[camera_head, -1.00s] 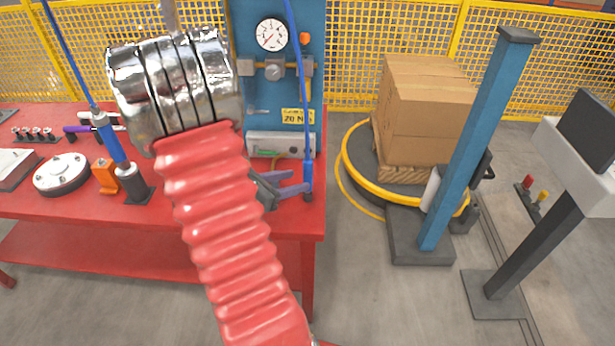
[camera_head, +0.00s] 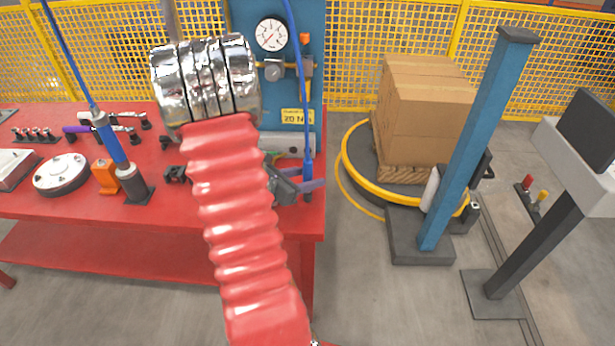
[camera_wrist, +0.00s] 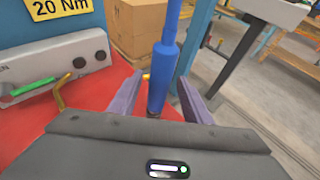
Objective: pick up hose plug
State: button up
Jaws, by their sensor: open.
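The hose plug (camera_head: 308,172) is a thicker blue cylinder with a dark lower end. It hangs upright on a thin blue hose at the right end of the red bench in the head view. In the wrist view the plug (camera_wrist: 160,80) stands upright between the two purple fingers. My gripper (camera_head: 305,187) is at the plug's lower part, and it also shows in the wrist view (camera_wrist: 158,95). The fingers are open, one on each side, with a visible gap at both sides. The plug's lower tip is partly hidden by my gripper body in the wrist view.
The red bench (camera_head: 80,213) carries a grey box (camera_wrist: 55,65) with a green lever left of the plug. A blue panel with a gauge (camera_head: 271,35) stands behind. A second blue tool (camera_head: 118,150) hangs at left. Cartons (camera_head: 425,110) and a blue post (camera_head: 465,145) stand right.

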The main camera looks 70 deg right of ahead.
jog(key=shift+x, duration=1.85)
jog(key=shift+w, duration=0.1)
jog(key=shift+c, duration=0.6)
grip_shut()
